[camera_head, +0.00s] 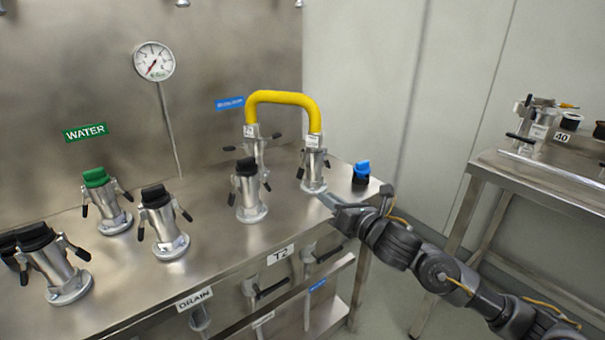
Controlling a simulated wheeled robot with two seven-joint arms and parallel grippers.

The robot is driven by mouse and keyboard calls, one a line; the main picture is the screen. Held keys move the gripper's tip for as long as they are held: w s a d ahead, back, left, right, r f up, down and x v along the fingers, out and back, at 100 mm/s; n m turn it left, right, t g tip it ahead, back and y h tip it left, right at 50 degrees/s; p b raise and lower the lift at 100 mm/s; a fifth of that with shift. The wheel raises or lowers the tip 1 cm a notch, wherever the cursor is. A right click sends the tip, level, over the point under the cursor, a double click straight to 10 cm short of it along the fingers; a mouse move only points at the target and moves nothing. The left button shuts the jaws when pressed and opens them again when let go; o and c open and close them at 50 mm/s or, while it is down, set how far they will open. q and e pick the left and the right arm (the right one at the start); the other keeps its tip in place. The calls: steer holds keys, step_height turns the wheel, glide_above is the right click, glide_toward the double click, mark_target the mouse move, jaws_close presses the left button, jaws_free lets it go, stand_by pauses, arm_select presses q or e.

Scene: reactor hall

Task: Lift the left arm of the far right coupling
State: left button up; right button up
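The far right coupling (313,172) is a silver upright fitting on the steel bench, with one end of a yellow hose (283,97) in its top. Its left arm (301,158) is a small dark lever close against the coupling's left side; its exact angle is too small to tell. My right gripper (328,202) is low at the coupling's front right, near its base, apart from the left arm. Its fingers are seen edge-on, so their opening is unclear. My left gripper is out of view.
A second coupling (256,146) holds the hose's other end. Black-capped couplings (249,192) and a green-capped one (103,200) stand to the left. A blue cap (361,170) sits right of the coupling, behind my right arm. A side table (535,182) stands at right.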

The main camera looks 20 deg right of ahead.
mark_target(304, 167)
steer(key=shift+w+a, duration=0.1)
steer(key=shift+w, duration=0.15)
steer(key=shift+r, duration=0.2)
steer(key=shift+w, duration=0.35)
steer(key=x, duration=0.9)
steer(key=shift+w+a+f, duration=0.1)
steer(key=shift+w, duration=0.15)
jaws_close()
